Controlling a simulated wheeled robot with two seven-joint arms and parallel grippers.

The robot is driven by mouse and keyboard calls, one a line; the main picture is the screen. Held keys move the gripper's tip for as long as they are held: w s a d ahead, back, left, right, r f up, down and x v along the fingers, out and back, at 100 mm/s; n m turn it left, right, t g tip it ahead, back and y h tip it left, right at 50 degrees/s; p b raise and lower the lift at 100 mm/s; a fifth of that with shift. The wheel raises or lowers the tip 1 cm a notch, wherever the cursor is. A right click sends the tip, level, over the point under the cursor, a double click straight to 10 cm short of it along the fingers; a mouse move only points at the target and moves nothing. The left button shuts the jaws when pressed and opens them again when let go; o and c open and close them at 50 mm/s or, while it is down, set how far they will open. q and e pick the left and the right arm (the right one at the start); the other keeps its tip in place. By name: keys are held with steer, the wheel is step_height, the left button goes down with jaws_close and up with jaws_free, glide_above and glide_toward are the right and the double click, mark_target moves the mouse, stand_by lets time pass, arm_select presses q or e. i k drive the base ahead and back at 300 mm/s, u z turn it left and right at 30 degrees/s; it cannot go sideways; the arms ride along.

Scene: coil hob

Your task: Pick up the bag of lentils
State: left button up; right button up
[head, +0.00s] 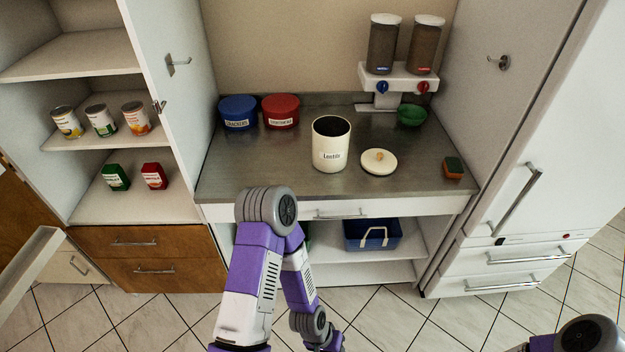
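No bag that I can identify as lentils is visible. A cream canister (331,146) labelled "Lentils" stands open on the counter, dark inside. Its round cream lid (378,162) lies to its right. A small green package (115,178) and a small red package (154,176) stand on the lower left shelf; their labels are too small to read. My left arm rises in the middle, in front of the counter, and bends back down; its gripper is out of view. Only a part of my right arm shows at the bottom right; its gripper is out of view.
Several cans (101,120) stand on the shelf above the packages. A blue tin (238,113), a red tin (281,111), a dispenser (398,78), a green bowl (411,115) and a sponge (453,168) are on the counter. A blue basket (372,235) sits below. An open cabinet door (168,100) stands left.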

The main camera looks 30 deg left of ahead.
mark_target(154, 176)
steer(key=u, duration=0.3)
steer(key=i, duration=0.8)
steer(key=u, duration=1.65)
steer(key=k, duration=1.2)
steer(key=u, duration=1.65)
steer(key=i, duration=1.55)
steer(key=z, duration=1.25)
steer(key=i, duration=0.35)
steer(key=z, duration=0.3)
